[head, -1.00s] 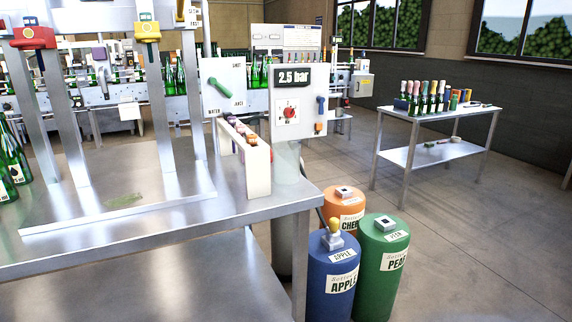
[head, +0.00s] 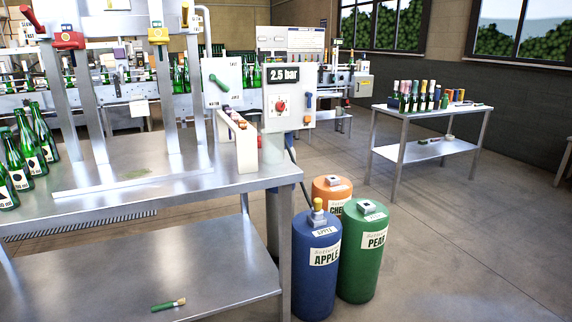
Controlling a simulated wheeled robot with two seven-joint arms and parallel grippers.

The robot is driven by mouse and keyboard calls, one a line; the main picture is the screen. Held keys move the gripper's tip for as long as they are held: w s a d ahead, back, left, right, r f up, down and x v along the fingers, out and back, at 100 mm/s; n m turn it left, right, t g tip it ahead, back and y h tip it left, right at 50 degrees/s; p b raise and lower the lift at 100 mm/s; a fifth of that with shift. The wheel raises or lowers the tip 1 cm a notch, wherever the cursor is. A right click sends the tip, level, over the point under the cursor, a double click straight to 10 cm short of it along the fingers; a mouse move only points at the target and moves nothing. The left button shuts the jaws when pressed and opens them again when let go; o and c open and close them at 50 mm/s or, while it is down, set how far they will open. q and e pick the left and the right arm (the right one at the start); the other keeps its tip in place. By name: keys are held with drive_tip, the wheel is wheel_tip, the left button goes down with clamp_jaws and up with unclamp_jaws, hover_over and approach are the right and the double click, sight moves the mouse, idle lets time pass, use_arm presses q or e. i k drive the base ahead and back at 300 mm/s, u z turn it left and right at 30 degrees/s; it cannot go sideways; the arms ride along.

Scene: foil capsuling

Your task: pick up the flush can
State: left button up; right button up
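No can in the head view carries a readable "flush" label, so I cannot tell whether the flush can is in view. Three large cylinders stand on the floor by the table's right end: a blue one labelled APPLE (head: 316,270) with a yellow-topped fitting, a green one labelled PEAR (head: 362,262), and an orange one (head: 331,188) behind them, its label partly hidden. All three are upright. Neither of my grippers is in view.
A steel table (head: 200,183) carries green bottles (head: 22,160) at left, a tap frame and a white rack (head: 246,150). A green-handled brush (head: 168,305) lies on its lower shelf. A bottle-laden side table (head: 430,110) stands back right. The right floor is clear.

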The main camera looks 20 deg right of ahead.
sight(273, 138)
drive_tip(key=u, duration=0.35)
drive_tip(key=k, duration=0.35)
drive_tip(key=z, duration=1.5)
drive_tip(key=i, duration=1)
drive_tip(key=u, duration=0.1)
